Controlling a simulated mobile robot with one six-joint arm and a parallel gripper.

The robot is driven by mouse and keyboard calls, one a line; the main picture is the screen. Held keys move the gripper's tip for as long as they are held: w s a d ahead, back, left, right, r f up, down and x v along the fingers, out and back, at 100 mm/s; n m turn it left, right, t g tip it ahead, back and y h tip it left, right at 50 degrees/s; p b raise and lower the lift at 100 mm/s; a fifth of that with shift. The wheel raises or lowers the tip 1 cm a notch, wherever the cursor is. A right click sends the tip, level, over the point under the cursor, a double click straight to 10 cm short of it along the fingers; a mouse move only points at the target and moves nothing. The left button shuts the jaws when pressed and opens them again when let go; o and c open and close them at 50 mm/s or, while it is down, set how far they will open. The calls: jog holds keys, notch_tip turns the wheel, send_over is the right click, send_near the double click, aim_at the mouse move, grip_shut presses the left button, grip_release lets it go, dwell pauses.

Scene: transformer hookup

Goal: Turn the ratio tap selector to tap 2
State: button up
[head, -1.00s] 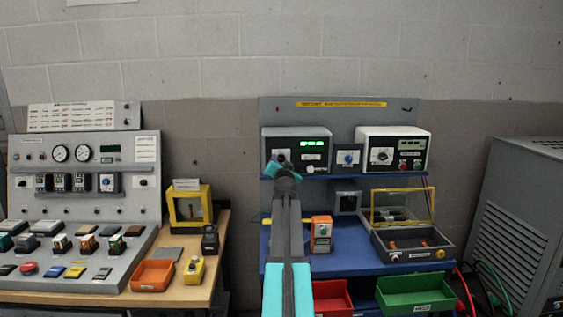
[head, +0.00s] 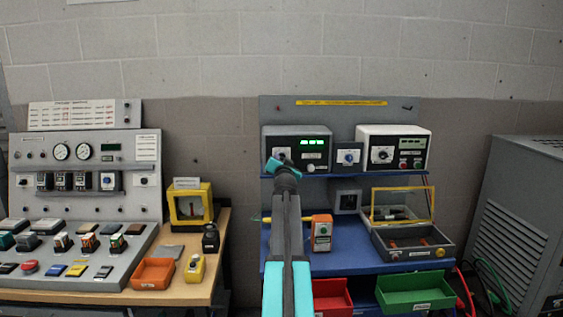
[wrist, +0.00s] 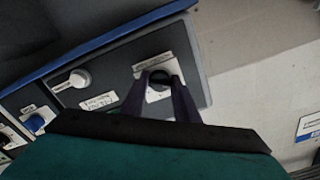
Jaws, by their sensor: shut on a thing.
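The ratio tap selector appears to be the black knob (wrist: 158,80) on a white plate, at one end of the dark instrument box's face in the wrist view. Its lettering is too small to read, so I cannot tell which tap it points to. My gripper (wrist: 160,86) is shut on this knob, with one dark finger on each side. In the head view, the instrument box (head: 324,160) with a green display stands on the blue shelf. My gripper (head: 280,163) is at its left part and hides much of the knob.
A white knob (wrist: 78,78) sits on the same face. A small box with a blue knob (head: 348,157) and a white-faced instrument (head: 410,145) stand to the right. Below are an orange handheld device (head: 322,232) and an open grey case (head: 412,242).

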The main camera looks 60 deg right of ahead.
jog(key=shift+m, duration=0.4)
jog(key=m+p, duration=0.3)
jog(key=m, duration=0.1)
jog(key=shift+r, duration=0.2)
jog(key=shift+f+m+p, duration=0.1)
jog(key=shift+m+p, duration=1.15)
jog(key=shift+m, duration=0.35)
jog(key=o, duration=1)
jog(key=shift+o, duration=0.2)
jog(key=shift+a, duration=0.1)
jog(key=b+v, duration=0.3)
jog(key=v, duration=1)
jog(key=shift+s+a, duration=0.2)
jog(key=shift+a, duration=0.1)
